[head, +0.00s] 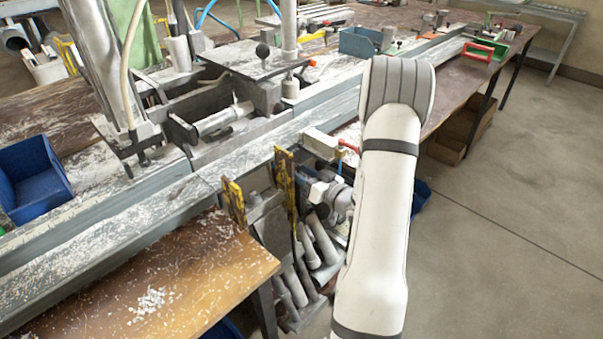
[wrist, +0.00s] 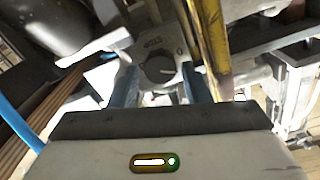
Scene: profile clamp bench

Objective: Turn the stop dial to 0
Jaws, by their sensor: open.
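The stop dial (wrist: 158,69) shows in the wrist view as a dark round knob on a light grey plate (wrist: 153,43) with small dark markings. The markings and the dial's setting are too small to read surely. My gripper (wrist: 160,80) is open, with one blue finger on each side of the dial in the picture. A gap shows between each finger and the knob, and nothing is held. I cannot tell how far the fingertips are from the plate. In the head view my white arm reaches down at the bench's front side, and the dial cannot be made out there.
A yellow bar (wrist: 214,45) stands close to the right finger in the wrist view. Worn yellow uprights (head: 234,205) and grey cylinders (head: 318,240) crowd the space below the bench rail. A blue bin (head: 35,180) sits at the left. Open floor (head: 510,190) lies to the right.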

